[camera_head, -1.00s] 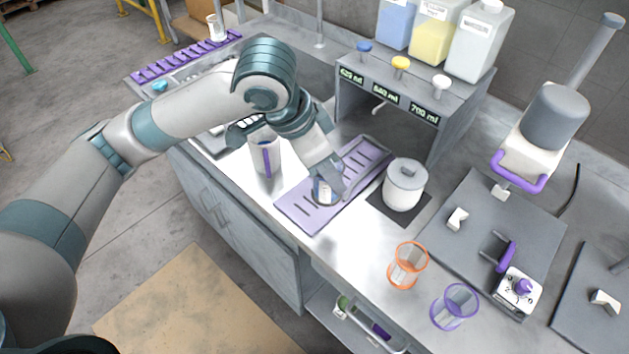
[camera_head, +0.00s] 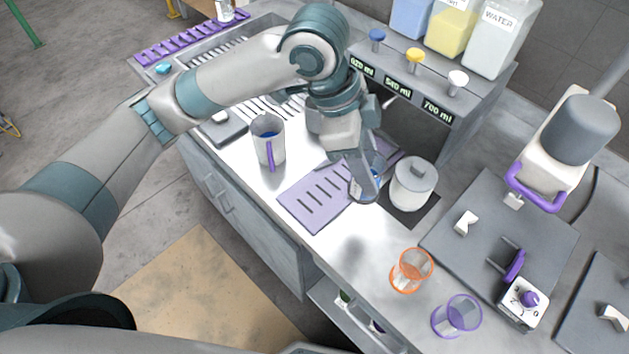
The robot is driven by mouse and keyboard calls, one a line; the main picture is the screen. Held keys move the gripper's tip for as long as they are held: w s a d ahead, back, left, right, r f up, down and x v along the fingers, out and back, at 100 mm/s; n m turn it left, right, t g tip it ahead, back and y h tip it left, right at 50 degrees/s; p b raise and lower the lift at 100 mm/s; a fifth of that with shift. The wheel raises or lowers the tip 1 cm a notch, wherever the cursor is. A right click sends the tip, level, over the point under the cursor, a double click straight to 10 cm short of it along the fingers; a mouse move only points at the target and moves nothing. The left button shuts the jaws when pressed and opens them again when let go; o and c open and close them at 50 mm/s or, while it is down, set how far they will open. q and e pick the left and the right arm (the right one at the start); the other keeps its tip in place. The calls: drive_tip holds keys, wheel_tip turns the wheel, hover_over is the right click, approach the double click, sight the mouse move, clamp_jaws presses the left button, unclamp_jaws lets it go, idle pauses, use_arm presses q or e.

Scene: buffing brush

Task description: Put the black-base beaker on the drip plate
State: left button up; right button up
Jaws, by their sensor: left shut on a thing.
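My left gripper (camera_head: 366,182) reaches in over the counter and is shut on a small clear beaker with a dark base (camera_head: 358,192). The fingers hide much of the beaker. It shows in front of the right edge of the purple slotted drip plate (camera_head: 300,212), beside the white lidded pot. A dark shadow on the counter below suggests that it is held above the surface, but I cannot tell the gap. The left part of the plate is bare. My right gripper is not in view.
A white jug with a purple handle (camera_head: 269,150) stands left of the plate. The lidded pot (camera_head: 411,188) is close on the right. An orange beaker (camera_head: 410,272) and a purple beaker (camera_head: 457,316) stand nearer the front. The dispenser (camera_head: 440,112) rises behind.

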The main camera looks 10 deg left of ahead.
use_arm(q)
drive_tip(key=w+a+f+p, duration=0.2)
drive_tip(key=a+f, duration=0.4)
drive_tip(key=a, duration=0.4)
drive_tip(key=shift+w+p, duration=0.3)
drive_tip(key=shift+f+p, duration=0.65)
drive_tip(key=shift+f, duration=1.4)
drive_tip(key=shift+f, duration=0.1)
drive_tip(key=o, duration=1.4)
